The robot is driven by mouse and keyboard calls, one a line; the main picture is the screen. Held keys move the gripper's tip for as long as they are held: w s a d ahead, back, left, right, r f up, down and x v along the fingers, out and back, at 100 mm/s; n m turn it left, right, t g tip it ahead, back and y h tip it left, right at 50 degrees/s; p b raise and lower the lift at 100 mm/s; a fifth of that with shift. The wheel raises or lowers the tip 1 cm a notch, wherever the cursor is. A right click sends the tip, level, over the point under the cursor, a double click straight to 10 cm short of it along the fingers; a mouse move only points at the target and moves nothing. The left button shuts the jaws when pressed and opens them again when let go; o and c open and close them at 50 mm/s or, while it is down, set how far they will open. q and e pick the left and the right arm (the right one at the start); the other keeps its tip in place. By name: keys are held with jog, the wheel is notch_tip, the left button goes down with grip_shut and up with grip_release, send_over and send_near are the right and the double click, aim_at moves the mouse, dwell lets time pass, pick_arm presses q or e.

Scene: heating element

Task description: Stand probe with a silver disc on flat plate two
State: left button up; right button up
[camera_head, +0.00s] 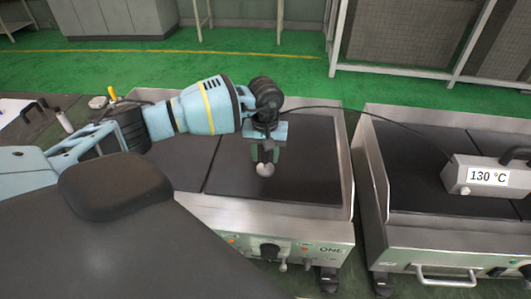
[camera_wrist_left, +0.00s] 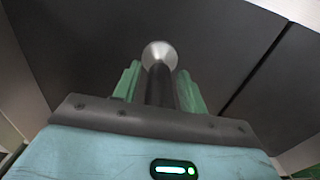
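My left gripper (camera_head: 265,152) points down over the right-hand dark plate (camera_head: 315,160) of the cooker marked "ONE". Its green fingers are on both sides of the dark probe and look shut on it. The probe's silver disc (camera_head: 265,170) is at the lower end, over the plate; I cannot tell whether it touches. In the left wrist view, the dark probe (camera_wrist_left: 160,88) stands between the fingers, with the silver disc (camera_wrist_left: 159,54) at its far end. A second cooker with a dark flat plate (camera_head: 415,165) is at the right. My right gripper is not in view.
A grey display box (camera_head: 490,177) reading 130 °C sits on the second cooker. A black cable (camera_head: 375,115) runs from it to near my left gripper. Raised steel walls (camera_head: 365,165) and a narrow gap separate the cookers. A bottle (camera_head: 64,121) stands at the far left.

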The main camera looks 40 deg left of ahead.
pick_arm(q)
jog(key=shift+r, duration=0.4)
notch_tip(320, 180, up, 10)
jog(key=shift+r+b, duration=0.3)
jog(key=shift+r, duration=0.5)
